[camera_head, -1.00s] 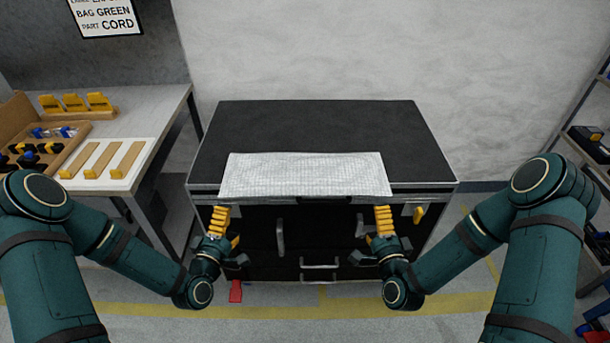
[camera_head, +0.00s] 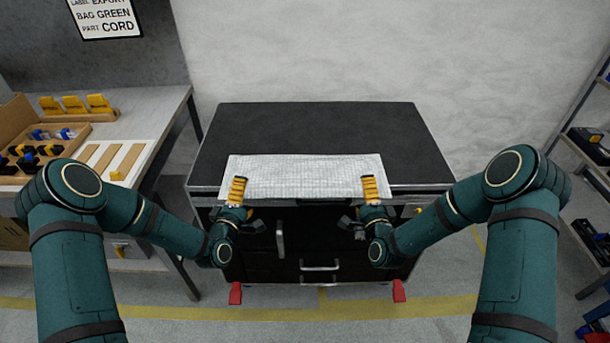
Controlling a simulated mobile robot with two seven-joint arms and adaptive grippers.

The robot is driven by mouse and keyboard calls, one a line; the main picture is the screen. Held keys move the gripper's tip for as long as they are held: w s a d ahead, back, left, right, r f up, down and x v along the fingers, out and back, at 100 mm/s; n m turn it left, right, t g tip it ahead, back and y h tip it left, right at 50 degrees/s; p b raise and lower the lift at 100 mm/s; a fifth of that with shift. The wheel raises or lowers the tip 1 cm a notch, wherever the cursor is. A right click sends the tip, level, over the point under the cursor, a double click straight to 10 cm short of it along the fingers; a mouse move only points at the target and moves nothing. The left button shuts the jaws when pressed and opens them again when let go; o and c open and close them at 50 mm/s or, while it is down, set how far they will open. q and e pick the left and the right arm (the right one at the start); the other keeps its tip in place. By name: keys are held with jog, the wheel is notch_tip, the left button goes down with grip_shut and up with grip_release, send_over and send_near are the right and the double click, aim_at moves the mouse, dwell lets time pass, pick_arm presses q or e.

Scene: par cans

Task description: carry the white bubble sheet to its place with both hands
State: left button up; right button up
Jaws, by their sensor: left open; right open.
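The white bubble sheet (camera_head: 303,175) lies flat along the front edge of a black-topped cabinet (camera_head: 320,128). My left gripper (camera_head: 237,192) is open at the sheet's front left corner, with its yellow finger overlapping the sheet in the picture. My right gripper (camera_head: 371,189) is open at the sheet's front right corner in the same way. The lower fingers are partly hidden, so I cannot tell whether either gripper touches the sheet.
A side table (camera_head: 165,103) on the left holds a cardboard bin of small parts and a white board (camera_head: 135,145) with wooden strips. A shelf rack (camera_head: 585,150) stands at the right. The cabinet top behind the sheet is clear.

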pick_arm(q)
jog(key=shift+x, duration=1.75)
pick_arm(e)
jog(key=shift+w+a, duration=0.2)
jog(key=shift+w, duration=1.5)
pick_arm(q)
jog(key=c, duration=1.3)
pick_arm(e)
jog(key=c, duration=1.3)
pick_arm(q)
jog(key=shift+o, duration=0.2)
pick_arm(e)
jog(key=shift+o, duration=0.2)
